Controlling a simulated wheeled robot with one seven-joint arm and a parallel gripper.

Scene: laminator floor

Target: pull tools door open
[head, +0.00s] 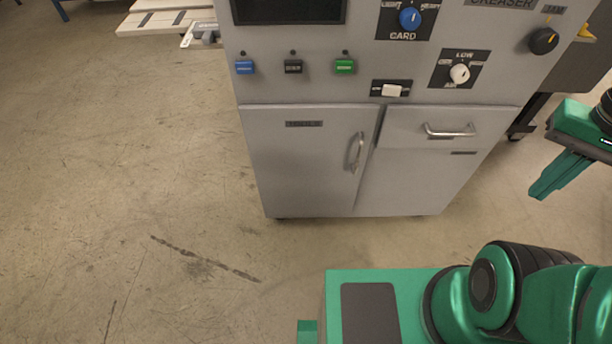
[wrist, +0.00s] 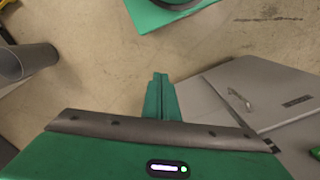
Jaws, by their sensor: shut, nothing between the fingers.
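The tools door (head: 290,165) is the grey left-hand door of the machine's lower cabinet, with a small dark label at its top. It looks shut, flush with the front. Its upright bar handle (head: 356,152) is near the door's right edge. My gripper (head: 541,192) is at the right of the head view, well right of the handle and apart from the cabinet. Its green fingers are together and empty, pointing down and left. In the wrist view the closed fingers (wrist: 160,80) show at the middle, with the grey door (wrist: 275,82) and a handle (wrist: 238,98) to their right.
A drawer (head: 480,117) with a horizontal handle (head: 449,130) sits right of the door, above a plain panel (head: 405,185). Switches and knobs fill the panel above. The floor (head: 150,170) left and in front is clear. A pale bench (head: 165,20) stands behind left.

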